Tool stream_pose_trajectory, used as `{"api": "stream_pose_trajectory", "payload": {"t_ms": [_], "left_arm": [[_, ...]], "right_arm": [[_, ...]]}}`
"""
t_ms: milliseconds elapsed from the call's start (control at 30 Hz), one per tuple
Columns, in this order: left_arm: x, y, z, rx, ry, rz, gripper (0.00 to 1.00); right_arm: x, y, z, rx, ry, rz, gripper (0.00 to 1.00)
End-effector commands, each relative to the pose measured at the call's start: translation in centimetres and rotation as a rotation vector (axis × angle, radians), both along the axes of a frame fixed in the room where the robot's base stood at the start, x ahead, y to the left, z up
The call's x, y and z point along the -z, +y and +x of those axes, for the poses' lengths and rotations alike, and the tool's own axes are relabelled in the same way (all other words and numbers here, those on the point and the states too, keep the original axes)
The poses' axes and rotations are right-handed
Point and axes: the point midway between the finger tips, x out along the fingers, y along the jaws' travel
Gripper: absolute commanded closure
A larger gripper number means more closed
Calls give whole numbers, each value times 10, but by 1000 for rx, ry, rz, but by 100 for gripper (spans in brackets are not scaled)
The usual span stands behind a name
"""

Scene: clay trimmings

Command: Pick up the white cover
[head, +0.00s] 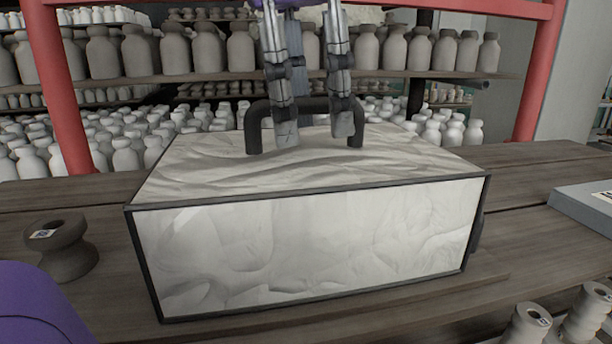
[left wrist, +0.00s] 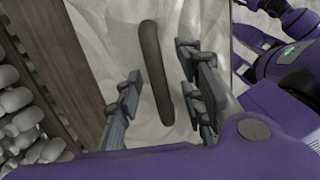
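The white cover (head: 300,170) is the pale, wavy top of a dark-edged box with white marbled sides, which sits on a wooden table. A dark arched handle (head: 255,130) stands on the cover; it also shows in the left wrist view (left wrist: 153,65). My left gripper (head: 315,135) points down from above at the handle. In the left wrist view its fingers (left wrist: 160,97) are spread, one on each side of the handle bar, with gaps showing. Nothing is gripped.
A dark spool-shaped piece (head: 62,250) stands left of the box. A grey flat box (head: 585,205) lies at the right. More spools (head: 527,325) stand at the lower right. Shelves of pale bottles (head: 240,45) and a red frame (head: 57,85) are behind.

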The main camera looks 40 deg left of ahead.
Motion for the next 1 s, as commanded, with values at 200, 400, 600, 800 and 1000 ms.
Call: {"api": "stream_pose_trajectory", "payload": {"t_ms": [200, 400, 600, 800, 1000], "left_arm": [[0, 0, 0, 0, 0, 0, 81], [0, 0, 0, 0, 0, 0, 100], [0, 0, 0, 0, 0, 0, 100], [-1, 0, 0, 0, -1, -1, 100], [-8, 2, -4, -1, -3, 0, 100]], "right_arm": [[0, 1, 2, 0, -3, 1, 60], [-1, 3, 6, 0, -9, 4, 60], [-1, 3, 7, 0, -12, 5, 60], [-1, 3, 6, 0, -10, 4, 60], [-6, 2, 5, 3, -11, 4, 60]]}}
